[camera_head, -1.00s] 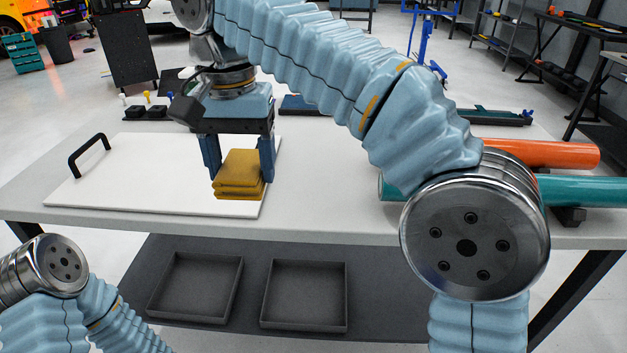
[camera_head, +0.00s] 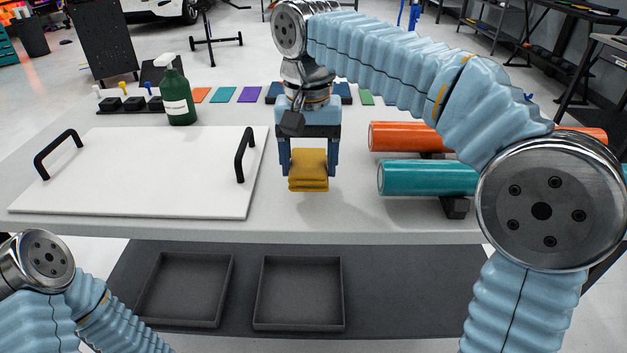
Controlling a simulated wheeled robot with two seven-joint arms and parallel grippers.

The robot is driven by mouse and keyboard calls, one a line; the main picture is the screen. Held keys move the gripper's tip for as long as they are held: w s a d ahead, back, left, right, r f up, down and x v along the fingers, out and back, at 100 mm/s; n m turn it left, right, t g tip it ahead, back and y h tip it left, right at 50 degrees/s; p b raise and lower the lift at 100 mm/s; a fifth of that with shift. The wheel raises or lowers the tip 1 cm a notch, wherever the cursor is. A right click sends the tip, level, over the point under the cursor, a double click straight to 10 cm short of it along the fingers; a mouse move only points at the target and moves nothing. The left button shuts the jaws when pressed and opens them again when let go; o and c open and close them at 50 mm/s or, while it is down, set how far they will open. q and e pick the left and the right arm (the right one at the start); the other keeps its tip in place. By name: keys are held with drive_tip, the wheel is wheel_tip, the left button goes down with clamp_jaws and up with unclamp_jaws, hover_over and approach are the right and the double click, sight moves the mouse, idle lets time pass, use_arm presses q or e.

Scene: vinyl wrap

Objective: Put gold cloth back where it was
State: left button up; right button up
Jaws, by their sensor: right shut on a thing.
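The gold cloth (camera_head: 309,171) is a small folded stack. My right gripper (camera_head: 309,160) is shut on it, with a finger at each side. It holds the cloth over the bare table (camera_head: 345,220), between the white board and the rolls; I cannot tell exactly how high above the surface it is. Of my left arm only blue-sleeved links show at the lower left; its gripper is out of view.
A white board (camera_head: 140,175) with two black handles lies at left. A green spray bottle (camera_head: 178,95) stands behind it, near several colored swatches (camera_head: 223,95). Orange (camera_head: 398,137) and teal (camera_head: 420,177) rolls lie at right. Two dark trays (camera_head: 185,290) (camera_head: 298,293) sit on the lower shelf.

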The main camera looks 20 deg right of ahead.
sight(314, 162)
drive_tip(key=shift+w+d+f+b, duration=0.1)
drive_tip(key=shift+d+f+b, duration=0.1)
drive_tip(key=shift+f, duration=0.85)
drive_tip(key=shift+d+f+b, duration=0.15)
drive_tip(key=shift+d+f, duration=0.05)
drive_tip(key=shift+f, duration=0.8)
drive_tip(key=shift+f, duration=0.15)
drive_tip(key=o, duration=1)
wheel_tip(314, 162, up, 12)
drive_tip(key=p, duration=0.3)
